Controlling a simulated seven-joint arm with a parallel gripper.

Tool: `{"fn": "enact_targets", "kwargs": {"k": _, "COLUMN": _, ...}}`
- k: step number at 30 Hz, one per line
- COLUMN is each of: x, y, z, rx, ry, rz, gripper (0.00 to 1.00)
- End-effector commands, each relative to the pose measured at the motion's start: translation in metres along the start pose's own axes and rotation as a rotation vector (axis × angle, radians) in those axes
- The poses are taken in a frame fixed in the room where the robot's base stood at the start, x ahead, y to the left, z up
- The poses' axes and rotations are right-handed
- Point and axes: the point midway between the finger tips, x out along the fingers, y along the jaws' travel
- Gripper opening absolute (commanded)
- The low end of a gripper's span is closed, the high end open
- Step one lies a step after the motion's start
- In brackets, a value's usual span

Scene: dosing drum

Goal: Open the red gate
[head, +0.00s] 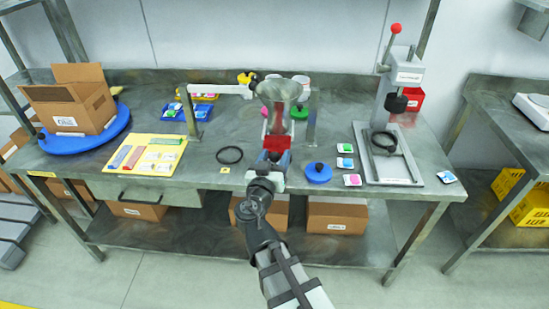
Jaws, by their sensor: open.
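A grey metal hopper (278,91) stands at the back middle of the bench on a frame. Below its mouth is a red part (277,141), which looks like the red gate. My gripper (269,163) is at the front side of this red part, close below it in the picture. The jaws are open, but the fingertips are small and partly hidden. I cannot tell whether they touch the red part. A blue piece shows right at the gripper.
A blue lidded disc (318,173) lies close to the right of my gripper. A black ring (229,155) lies to the left. A press with a red-knobbed lever (394,30) stands at the right. A cardboard box (72,98) sits on a blue turntable at the left.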

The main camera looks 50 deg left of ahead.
Motion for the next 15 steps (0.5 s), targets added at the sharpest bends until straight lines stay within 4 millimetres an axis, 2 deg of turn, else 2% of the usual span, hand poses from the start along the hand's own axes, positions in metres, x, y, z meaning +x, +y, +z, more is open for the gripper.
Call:
{"fn": "enact_targets", "kwargs": {"k": 7, "x": 0.001, "y": 0.002, "z": -0.011, "rx": 0.001, "ry": 0.0, "rz": 0.001, "gripper": 0.56}}
{"fn": "enact_targets", "kwargs": {"k": 15, "x": 0.0, "y": 0.008, "z": -0.044, "rx": 0.002, "ry": 0.001, "rz": 0.001, "gripper": 0.56}}
